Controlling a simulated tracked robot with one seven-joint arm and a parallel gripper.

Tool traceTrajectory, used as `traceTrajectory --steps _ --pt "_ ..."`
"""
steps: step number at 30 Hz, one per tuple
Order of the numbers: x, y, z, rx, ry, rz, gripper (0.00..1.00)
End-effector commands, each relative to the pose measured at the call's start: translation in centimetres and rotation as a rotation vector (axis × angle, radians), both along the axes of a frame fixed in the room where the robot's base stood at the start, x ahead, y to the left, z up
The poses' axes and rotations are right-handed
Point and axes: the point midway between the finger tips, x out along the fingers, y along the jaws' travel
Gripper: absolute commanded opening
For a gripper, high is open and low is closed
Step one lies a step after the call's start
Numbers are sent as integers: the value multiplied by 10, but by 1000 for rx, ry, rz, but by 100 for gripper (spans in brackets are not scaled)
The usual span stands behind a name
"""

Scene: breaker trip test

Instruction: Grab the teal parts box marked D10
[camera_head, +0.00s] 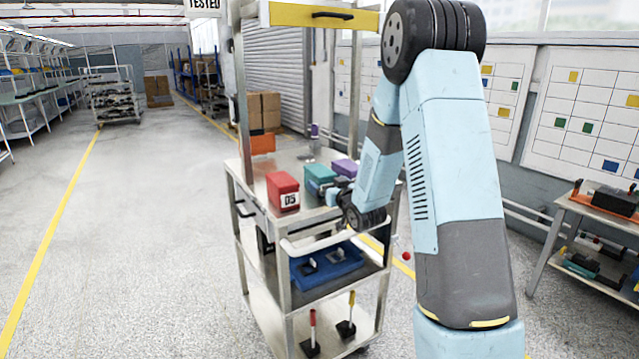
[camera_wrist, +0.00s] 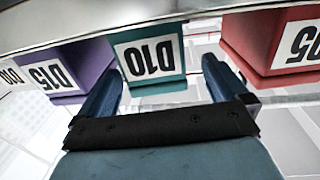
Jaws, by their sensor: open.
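The teal parts box marked D10 (camera_wrist: 172,45) is centred in the wrist view, which shows the scene upside down. In the head view the teal box (camera_head: 319,174) stands on the cart's top shelf, partly hidden by my arm. My gripper (camera_wrist: 160,68) is open and empty, with one finger on each side of the teal box's labelled front in the picture. I cannot tell whether the fingers are beside the box or still short of it. In the head view my gripper (camera_head: 338,190) is at the shelf's front edge, mostly hidden by my wrist.
A red box (camera_head: 283,189) stands left of the teal one, and a purple box (camera_head: 344,168), marked D15 in the wrist view (camera_wrist: 62,68), on its other side. The gaps are narrow. The cart (camera_head: 262,166) has posts and a front handle. A blue bin (camera_head: 330,263) sits lower.

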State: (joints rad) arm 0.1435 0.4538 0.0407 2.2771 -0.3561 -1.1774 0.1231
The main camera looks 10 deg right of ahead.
Motion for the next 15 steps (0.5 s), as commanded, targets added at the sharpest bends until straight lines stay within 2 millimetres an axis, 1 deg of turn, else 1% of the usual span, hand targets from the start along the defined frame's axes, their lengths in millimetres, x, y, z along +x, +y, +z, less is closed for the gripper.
traceTrajectory --steps 5,9,12,15 --pt "14 1 -2 0 0 0 100" --pt "34 2 -4 0 0 0 100" --pt "45 5 -4 0 -1 0 100" --pt "51 6 -4 0 0 0 100"
